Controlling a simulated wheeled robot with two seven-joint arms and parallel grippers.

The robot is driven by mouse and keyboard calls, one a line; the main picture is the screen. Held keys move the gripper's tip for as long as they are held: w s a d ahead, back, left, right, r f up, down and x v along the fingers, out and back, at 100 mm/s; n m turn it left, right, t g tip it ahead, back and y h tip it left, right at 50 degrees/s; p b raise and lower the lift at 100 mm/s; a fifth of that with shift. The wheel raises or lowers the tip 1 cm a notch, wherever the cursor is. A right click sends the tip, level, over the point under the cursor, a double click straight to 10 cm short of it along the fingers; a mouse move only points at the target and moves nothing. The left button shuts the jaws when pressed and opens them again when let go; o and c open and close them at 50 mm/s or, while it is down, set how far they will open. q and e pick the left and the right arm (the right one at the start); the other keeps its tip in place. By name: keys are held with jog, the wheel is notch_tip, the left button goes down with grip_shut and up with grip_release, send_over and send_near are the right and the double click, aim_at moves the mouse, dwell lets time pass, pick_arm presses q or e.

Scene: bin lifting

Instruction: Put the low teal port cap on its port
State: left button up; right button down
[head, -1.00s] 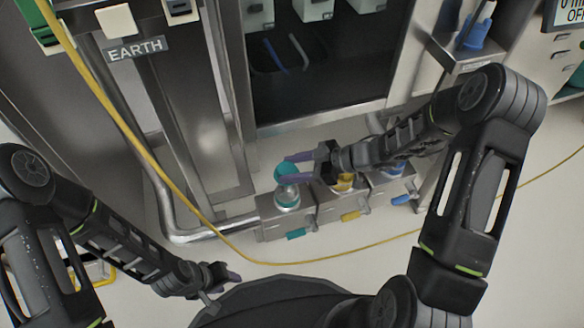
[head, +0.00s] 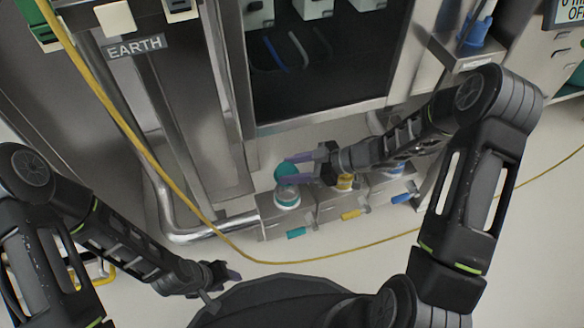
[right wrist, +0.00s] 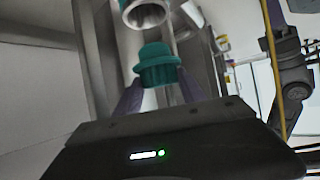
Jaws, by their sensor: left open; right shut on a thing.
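The low teal port cap (head: 285,173) is held between the purple fingers of my right gripper (head: 290,170), which is shut on it. In the right wrist view the cap (right wrist: 157,66) sits upright between the fingertips. A silver port with a teal band (head: 287,196) stands on the leftmost grey box, close to the cap. In the right wrist view the port's round open mouth (right wrist: 146,14) shows above the cap, with a gap between them. My left gripper (head: 226,287) is open and empty at the lower left, well away from the port.
A yellow port (head: 345,183) and a blue port (head: 396,168) stand to the right, partly behind my right arm. Teal, yellow and blue handles stick out in front of the boxes. A yellow cable (head: 150,150) runs past the left and front. A metal pipe (head: 195,236) meets the teal box.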

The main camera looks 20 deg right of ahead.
jog(key=shift+f+b, duration=0.5)
jog(key=shift+f, duration=0.9)
jog(key=shift+f, duration=0.1)
jog(key=shift+f+b, duration=0.6)
jog(key=shift+f, duration=0.45)
jog(key=shift+f, duration=0.65)
jog(key=shift+f+b, duration=0.3)
jog(key=shift+b, duration=0.05)
jog(key=shift+f, duration=0.1)
